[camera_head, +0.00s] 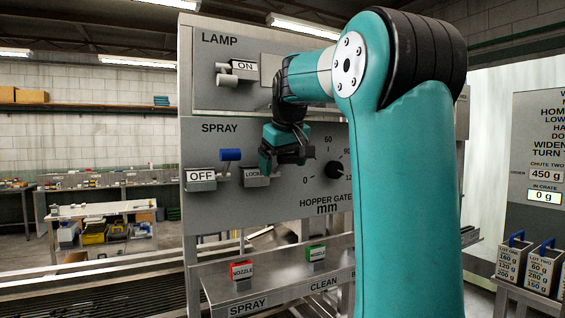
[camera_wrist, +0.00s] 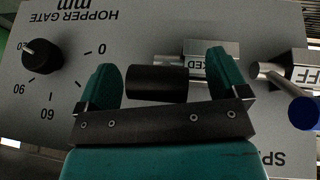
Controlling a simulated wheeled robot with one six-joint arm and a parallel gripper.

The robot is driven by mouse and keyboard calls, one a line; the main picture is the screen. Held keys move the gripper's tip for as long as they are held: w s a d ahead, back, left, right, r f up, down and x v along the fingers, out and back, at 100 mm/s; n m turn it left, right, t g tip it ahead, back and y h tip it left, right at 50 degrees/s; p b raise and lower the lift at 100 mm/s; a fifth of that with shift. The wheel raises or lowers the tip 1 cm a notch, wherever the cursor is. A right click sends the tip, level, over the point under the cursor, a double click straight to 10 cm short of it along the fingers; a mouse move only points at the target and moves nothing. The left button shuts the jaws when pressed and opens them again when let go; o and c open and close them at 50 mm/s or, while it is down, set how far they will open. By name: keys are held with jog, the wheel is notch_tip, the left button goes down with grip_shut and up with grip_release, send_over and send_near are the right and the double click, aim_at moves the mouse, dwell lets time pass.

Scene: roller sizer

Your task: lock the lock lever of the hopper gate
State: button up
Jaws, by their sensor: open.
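The lock lever of the hopper gate shows in the wrist view as a black cylindrical grip (camera_wrist: 157,84) on a metal rod, beside a label block (camera_wrist: 212,64) reading "…KED". In the head view the label (camera_head: 254,174) reads "LOCKE…", its right end hidden behind my gripper (camera_head: 283,160). My gripper (camera_wrist: 160,76) is open at the panel, with one teal finger on each side of the black grip. The left finger is very near the grip's end; a small gap shows at the right finger. I cannot tell whether either touches.
The spray lever with a blue grip (camera_head: 230,155) and "OFF" label (camera_head: 201,175) is close left of my gripper. The hopper gate knob (camera_head: 334,170) is to the right. The lamp switch (camera_head: 237,72) is above. A ledge with red (camera_head: 241,269) and green (camera_head: 316,252) buttons juts out below.

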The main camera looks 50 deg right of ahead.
jog(key=shift+s+a+r+b, duration=0.15)
jog(key=shift+r+b, duration=0.1)
jog(key=shift+b, duration=0.35)
jog(key=s+a+b, duration=0.3)
jog(key=s+a, duration=0.5)
jog(key=s, duration=0.1)
jog(key=shift+r+b, duration=0.25)
jog(key=shift+b, duration=0.1)
jog(key=shift+a, duration=0.1)
